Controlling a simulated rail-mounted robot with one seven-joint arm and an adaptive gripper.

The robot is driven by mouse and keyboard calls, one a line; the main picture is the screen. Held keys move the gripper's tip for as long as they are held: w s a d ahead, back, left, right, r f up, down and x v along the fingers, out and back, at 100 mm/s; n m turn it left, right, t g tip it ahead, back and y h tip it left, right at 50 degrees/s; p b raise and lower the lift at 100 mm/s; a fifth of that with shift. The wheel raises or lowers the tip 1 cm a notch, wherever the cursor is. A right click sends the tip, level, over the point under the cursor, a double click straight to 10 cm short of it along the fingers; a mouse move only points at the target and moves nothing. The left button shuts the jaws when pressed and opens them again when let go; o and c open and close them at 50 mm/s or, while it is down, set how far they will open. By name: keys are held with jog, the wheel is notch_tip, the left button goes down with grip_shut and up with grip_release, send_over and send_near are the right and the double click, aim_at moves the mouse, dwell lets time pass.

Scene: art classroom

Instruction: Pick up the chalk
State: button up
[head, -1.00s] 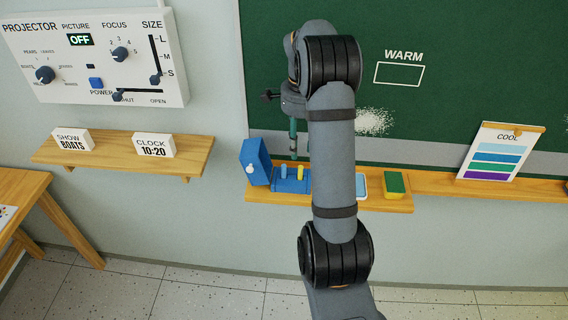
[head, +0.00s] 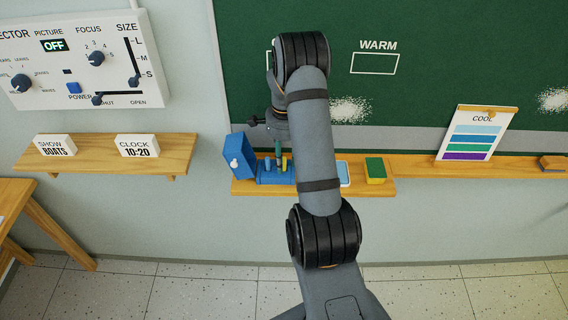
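A yellow chalk (head: 285,163) stands upright in a blue chalk holder (head: 262,177) on the wooden ledge under the chalkboard. A blue chalk (head: 267,164) stands to its left in the same holder. My gripper (head: 279,158) points down just above the holder, close to the two chalks. Its fingertips are small and partly hidden by my arm, so I cannot tell whether they are open or shut, or whether they touch a chalk. My arm also hides the right part of the holder.
A blue box (head: 238,157) stands tilted at the ledge's left end. To the right are a light-blue-edged card (head: 344,173), a green and yellow eraser (head: 376,170) and the COOL clipboard (head: 477,135). The wooden shelf (head: 180,155) on the left holds two signs.

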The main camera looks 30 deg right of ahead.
jog(key=c, duration=0.3)
grip_shut()
jog(key=shift+r, duration=0.1)
dwell(0.4)
